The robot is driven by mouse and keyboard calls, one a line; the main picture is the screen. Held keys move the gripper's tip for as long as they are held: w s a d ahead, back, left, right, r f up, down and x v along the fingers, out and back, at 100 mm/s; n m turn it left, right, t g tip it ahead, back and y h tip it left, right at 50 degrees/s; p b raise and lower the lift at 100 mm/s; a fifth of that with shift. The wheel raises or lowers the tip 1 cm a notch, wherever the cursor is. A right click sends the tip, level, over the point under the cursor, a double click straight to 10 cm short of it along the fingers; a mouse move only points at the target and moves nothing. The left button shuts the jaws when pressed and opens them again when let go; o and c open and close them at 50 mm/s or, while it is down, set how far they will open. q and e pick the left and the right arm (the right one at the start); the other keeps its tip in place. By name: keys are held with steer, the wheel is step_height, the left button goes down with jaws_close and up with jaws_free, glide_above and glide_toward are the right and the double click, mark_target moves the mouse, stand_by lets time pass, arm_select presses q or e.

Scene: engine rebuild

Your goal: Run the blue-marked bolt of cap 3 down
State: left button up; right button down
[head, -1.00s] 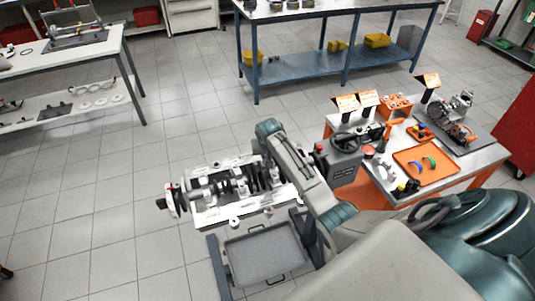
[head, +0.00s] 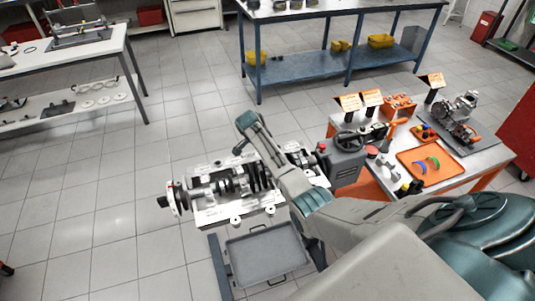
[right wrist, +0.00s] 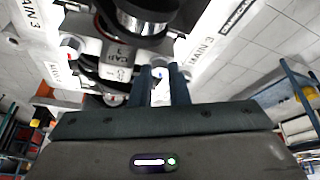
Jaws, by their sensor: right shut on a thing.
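The engine block (head: 215,215) with its crankshaft (head: 222,188) lies on a stand, and my right arm reaches over it from the right. In the right wrist view, cap 3 (right wrist: 118,58) sits between two block rails marked MAIN 3. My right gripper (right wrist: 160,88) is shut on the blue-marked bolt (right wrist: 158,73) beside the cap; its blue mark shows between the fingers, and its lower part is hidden. Another bolt (right wrist: 70,46) with a red mark stands at the cap's other side. My left gripper is out of view.
A grey tray (head: 262,252) hangs below the block. At the right, an orange-edged bench holds an orange tray (head: 427,180), a grey machine (head: 345,165) and small signs. White and blue benches stand at the back. Open tiled floor lies left of the block.

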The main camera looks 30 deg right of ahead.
steer(key=m, duration=0.1)
steer(key=m+b, duration=0.1)
steer(key=m+g, duration=0.1)
steer(key=shift+w+d+r+m+b, duration=0.1)
steer(key=shift+w+r+m+b, duration=0.2)
steer(key=shift+w+b, duration=0.1)
steer(key=shift+m+g, duration=0.3)
steer(key=shift+m, duration=0.3)
steer(key=shift+b, duration=0.3)
steer(key=c, duration=1.6)
jaws_free()
steer(key=shift+c, duration=0.2)
steer(key=shift+s, duration=0.1)
steer(key=b+v, duration=0.3)
steer(key=v, duration=0.8)
steer(key=shift+b, duration=0.4)
steer(key=shift+f, duration=0.1)
